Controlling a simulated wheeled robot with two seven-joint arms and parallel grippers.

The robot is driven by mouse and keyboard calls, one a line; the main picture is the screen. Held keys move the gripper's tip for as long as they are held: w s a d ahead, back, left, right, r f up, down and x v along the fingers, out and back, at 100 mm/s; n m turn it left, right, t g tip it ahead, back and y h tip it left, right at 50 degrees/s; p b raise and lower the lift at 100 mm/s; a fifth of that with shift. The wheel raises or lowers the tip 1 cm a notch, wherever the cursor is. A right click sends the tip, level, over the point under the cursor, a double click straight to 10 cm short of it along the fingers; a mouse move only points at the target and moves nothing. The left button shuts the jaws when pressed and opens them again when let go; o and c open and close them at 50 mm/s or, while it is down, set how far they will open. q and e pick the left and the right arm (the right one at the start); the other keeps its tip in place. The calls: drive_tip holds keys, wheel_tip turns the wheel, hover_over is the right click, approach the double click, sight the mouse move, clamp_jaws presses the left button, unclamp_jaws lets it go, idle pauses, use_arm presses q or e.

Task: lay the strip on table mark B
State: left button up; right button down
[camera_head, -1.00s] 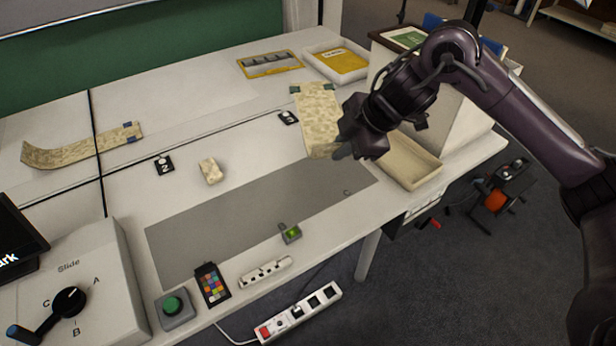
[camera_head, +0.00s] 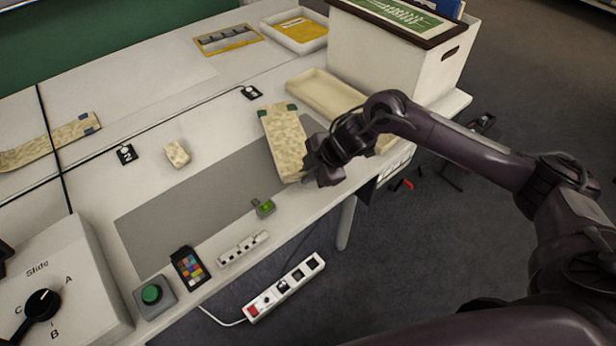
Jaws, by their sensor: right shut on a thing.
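A mottled cream strip (camera_head: 281,142) with dark green corners at its far end extends over the right part of the grey mat (camera_head: 180,204). My right gripper (camera_head: 308,172) is shut on the strip's near right edge; its fingertips are partly hidden by the gripper body. I cannot tell whether the strip touches the mat. A second mottled strip (camera_head: 45,147) lies at the far left, cut off by the picture edge. I see no table mark lettered B; a letter B stands only on the dial box (camera_head: 75,275). My left gripper is not in view.
A small mottled block (camera_head: 177,154) and black number tags (camera_head: 126,154) lie behind the mat. A green-topped device (camera_head: 264,208), colour card (camera_head: 190,267) and green button (camera_head: 152,294) are near the front edge. A shallow tray (camera_head: 322,94) and large box (camera_head: 395,55) stand right.

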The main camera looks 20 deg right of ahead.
drive_tip(key=shift+f, duration=1.05)
drive_tip(key=c, duration=1.5)
unclamp_jaws()
